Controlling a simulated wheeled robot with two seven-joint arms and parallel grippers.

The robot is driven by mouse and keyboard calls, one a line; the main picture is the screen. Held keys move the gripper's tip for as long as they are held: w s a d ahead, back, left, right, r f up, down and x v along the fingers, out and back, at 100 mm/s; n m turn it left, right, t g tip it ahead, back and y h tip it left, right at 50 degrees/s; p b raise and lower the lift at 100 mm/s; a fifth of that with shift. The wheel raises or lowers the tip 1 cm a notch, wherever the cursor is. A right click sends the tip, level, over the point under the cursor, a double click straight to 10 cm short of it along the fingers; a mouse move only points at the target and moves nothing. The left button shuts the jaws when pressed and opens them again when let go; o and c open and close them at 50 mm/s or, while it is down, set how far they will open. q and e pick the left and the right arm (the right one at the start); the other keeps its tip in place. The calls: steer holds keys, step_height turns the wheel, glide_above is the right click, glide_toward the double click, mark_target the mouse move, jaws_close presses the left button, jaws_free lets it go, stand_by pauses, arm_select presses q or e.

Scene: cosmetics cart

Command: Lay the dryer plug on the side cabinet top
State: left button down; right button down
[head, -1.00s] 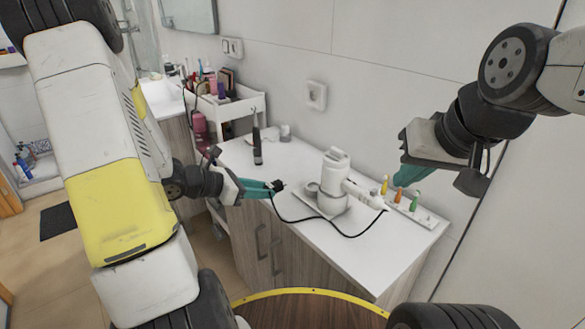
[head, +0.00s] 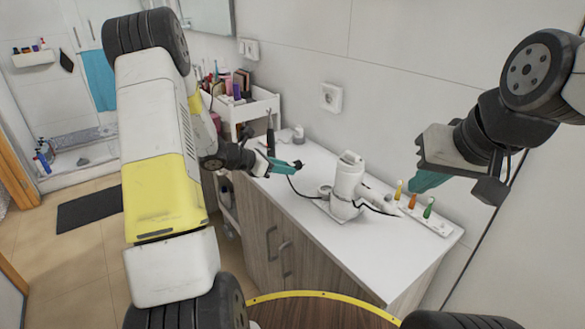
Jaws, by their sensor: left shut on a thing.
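The dryer plug (head: 298,165) is small and black. My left gripper (head: 290,166) is shut on it, just over the far left part of the white side cabinet top (head: 325,240); I cannot tell whether the plug touches the surface. A black cord (head: 306,197) runs from the plug to the white hair dryer (head: 348,180), which sits in its holder on the cabinet top. My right gripper (head: 424,183) is above the right end of the cabinet, near the wall. Its fingers are seen from the side, so its opening is unclear.
A white rack (head: 430,222) with several small colored bottles stands at the right. A dark upright tool (head: 270,138) and a small white item (head: 298,133) stand at the back left. A white cart (head: 262,106) with cosmetics is behind. The cabinet's front middle is clear.

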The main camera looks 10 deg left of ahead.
mark_target(285, 183)
arm_select(q)
steer(key=shift+w, duration=0.35)
steer(key=shift+w+f, duration=0.1)
steer(key=shift+f, duration=1.7)
steer(key=shift+f, duration=0.1)
steer(key=c, duration=1)
jaws_free()
steer(key=shift+c, duration=0.2)
